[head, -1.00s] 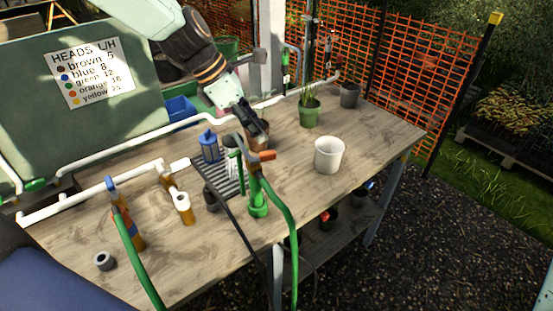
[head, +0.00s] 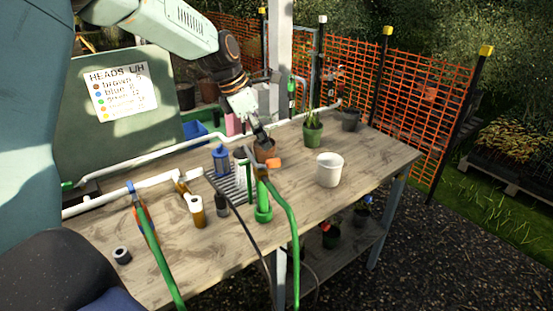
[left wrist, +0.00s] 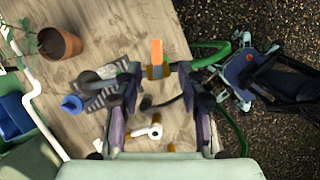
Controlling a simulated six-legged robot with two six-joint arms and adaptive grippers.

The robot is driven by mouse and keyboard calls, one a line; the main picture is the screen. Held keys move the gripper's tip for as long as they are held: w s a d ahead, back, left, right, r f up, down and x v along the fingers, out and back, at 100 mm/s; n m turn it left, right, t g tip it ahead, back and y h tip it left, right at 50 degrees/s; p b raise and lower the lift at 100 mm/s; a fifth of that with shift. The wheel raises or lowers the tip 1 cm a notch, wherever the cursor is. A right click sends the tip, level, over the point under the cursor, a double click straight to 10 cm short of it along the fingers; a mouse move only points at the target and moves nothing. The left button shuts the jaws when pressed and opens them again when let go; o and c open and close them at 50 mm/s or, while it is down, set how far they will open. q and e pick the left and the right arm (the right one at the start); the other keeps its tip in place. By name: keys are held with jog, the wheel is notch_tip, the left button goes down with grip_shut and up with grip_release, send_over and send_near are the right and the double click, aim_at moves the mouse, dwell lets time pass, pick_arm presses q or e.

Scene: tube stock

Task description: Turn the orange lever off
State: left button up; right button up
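In the left wrist view the orange lever (left wrist: 157,52) points up the picture from a brass fitting (left wrist: 158,71). My left gripper (head: 264,139) is just above and behind the lever. In the left wrist view its two fingers (left wrist: 158,76) are spread, one on each side of the brass fitting, with a gap showing. I cannot tell whether they touch anything. A dark jointed shape (left wrist: 265,75) at right there appears to be my right gripper.
A green hose (head: 292,225) hangs over the bench's front edge. A blue fitting (head: 221,160) is to the left.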

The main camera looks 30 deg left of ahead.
aim_at(273, 160)
pick_arm(q)
jog(key=x, duration=0.4)
jog(key=a+x, duration=0.1)
jog(key=x, duration=0.1)
jog(key=shift+w+d+f+b, duration=0.15)
jog(key=shift+w+f+b, duration=0.15)
jog(key=shift+w+f, duration=0.05)
jog(key=shift+d+f, duration=0.3)
jog(key=shift+d, duration=0.05)
jog(key=shift+s, duration=0.1)
jog(key=shift+a, duration=0.15)
jog(key=shift+f, duration=0.1)
jog(key=shift+c, duration=1.4)
jog(key=c, duration=0.3)
grip_shut()
